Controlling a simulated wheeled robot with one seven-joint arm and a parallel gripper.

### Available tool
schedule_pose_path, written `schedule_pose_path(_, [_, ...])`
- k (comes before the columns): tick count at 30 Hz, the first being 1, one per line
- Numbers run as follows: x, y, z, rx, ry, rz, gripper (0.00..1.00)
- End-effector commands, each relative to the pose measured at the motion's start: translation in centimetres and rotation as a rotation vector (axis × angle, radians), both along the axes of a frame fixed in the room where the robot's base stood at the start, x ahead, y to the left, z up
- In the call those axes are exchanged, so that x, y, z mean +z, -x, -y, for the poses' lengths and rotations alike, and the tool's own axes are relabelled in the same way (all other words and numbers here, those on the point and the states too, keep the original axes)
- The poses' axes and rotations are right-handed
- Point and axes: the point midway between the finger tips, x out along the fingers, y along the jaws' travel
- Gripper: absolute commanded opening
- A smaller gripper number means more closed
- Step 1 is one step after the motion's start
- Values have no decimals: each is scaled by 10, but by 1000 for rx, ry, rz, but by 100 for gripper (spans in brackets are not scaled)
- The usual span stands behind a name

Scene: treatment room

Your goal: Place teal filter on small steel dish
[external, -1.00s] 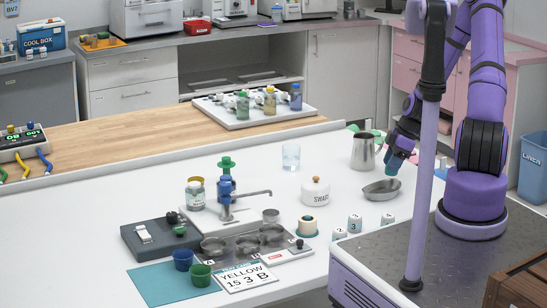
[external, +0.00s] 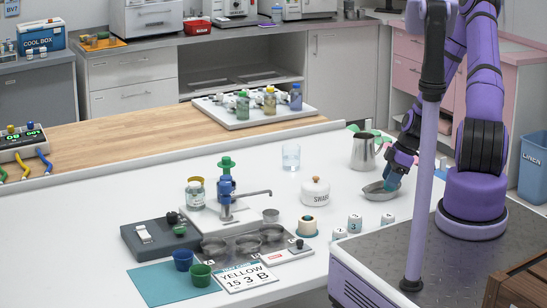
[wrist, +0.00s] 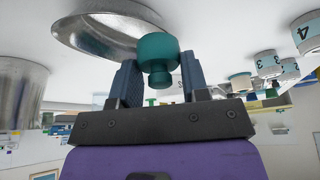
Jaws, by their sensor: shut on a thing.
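The teal filter (wrist: 158,50) is a short teal cylinder with a narrower neck, held between the two fingers of my gripper (wrist: 160,80). In the external view my gripper (external: 393,176) points down at the right side of the white table, with the teal filter (external: 391,184) at its tips. A shallow steel dish (external: 374,191) sits on the table there, and the filter is over or just inside its right part. In the wrist view the dish (wrist: 85,30) is right behind the filter. I cannot tell whether the filter touches it.
A steel jug (external: 363,152) stands close behind the dish. A white swab jar (external: 315,191) is to its left, and numbered white pots (external: 355,222) are in front. A steel stand with a blue part (external: 226,192) and shallow cups is farther left.

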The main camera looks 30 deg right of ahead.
Motion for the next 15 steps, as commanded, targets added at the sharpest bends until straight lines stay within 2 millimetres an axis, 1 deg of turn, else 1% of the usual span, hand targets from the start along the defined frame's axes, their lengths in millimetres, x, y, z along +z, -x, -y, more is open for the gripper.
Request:
schedule_pose_path(6, [-4, 0, 0, 0, 0, 0, 19])
schedule_pose_path(7, [-4, 0, 0, 0, 0, 0, 44])
schedule_pose_path(10, [-4, 0, 0, 0, 0, 0, 67])
schedule_pose_path(15, [-4, 0, 0, 0, 0, 0, 67])
